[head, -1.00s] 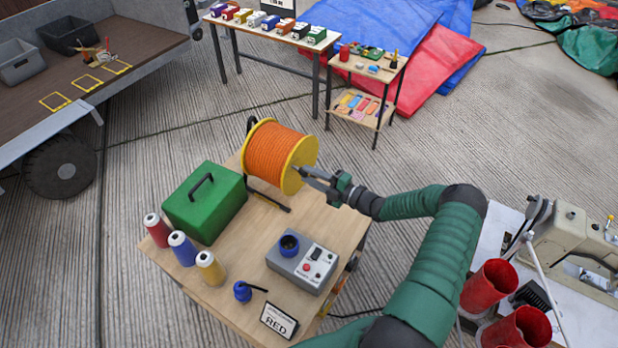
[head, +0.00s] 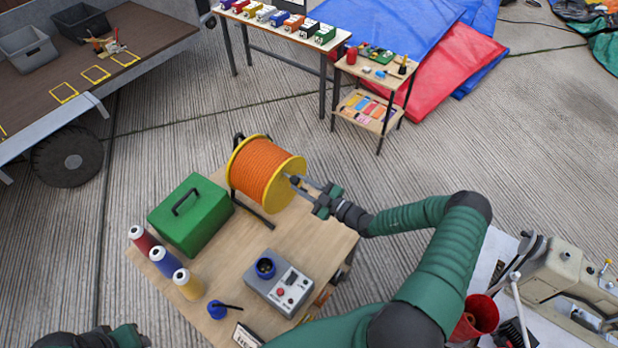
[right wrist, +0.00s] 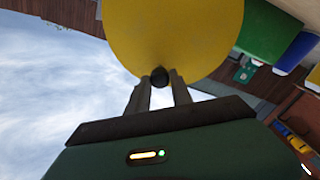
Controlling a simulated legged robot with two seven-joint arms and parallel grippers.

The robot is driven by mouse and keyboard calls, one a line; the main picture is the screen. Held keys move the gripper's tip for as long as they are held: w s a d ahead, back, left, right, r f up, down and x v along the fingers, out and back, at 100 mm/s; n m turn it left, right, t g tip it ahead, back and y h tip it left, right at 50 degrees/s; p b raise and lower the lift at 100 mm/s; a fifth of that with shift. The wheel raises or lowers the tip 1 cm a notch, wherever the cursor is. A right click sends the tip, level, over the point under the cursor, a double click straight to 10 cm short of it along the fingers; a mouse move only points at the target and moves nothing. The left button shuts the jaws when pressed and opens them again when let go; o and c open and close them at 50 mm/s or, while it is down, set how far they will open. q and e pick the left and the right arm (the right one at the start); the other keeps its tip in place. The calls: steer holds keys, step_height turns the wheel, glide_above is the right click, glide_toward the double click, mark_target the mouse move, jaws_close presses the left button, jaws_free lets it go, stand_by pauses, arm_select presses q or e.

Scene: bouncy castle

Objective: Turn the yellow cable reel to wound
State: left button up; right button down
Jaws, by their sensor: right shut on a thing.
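The yellow cable reel (head: 294,183), wound with orange cable (head: 258,168), stands on a dark frame at the back of the wooden table. My right gripper (head: 299,182) reaches it from the right and is shut on a small dark knob at the yellow flange. In the right wrist view the yellow flange (right wrist: 172,30) fills the top, and the dark knob (right wrist: 160,77) sits between the fingertips. Part of my left arm shows at the bottom left edge of the head view; its fingers cannot be made out.
On the wooden table (head: 290,237) are a green case (head: 190,220), several thread cones (head: 165,262), a grey socket box (head: 283,285) and a blue plug (head: 217,310). A sewing machine (head: 565,275) stands at the right. A trailer (head: 130,45) is at the upper left.

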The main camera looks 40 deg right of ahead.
steer(key=shift+s+f, duration=0.1)
steer(key=shift+f, duration=0.15)
steer(key=c, duration=1.5)
jaws_free()
steer(key=o, duration=0.4)
steer(key=shift+d, duration=0.1)
steer(key=shift+c, duration=0.2)
steer(key=shift+r, duration=0.1)
steer(key=b+v, duration=0.1)
steer(key=v, duration=1.5)
steer(key=shift+s+b, duration=0.25)
steer(key=shift+b, duration=0.1)
steer(key=shift+d, duration=0.2)
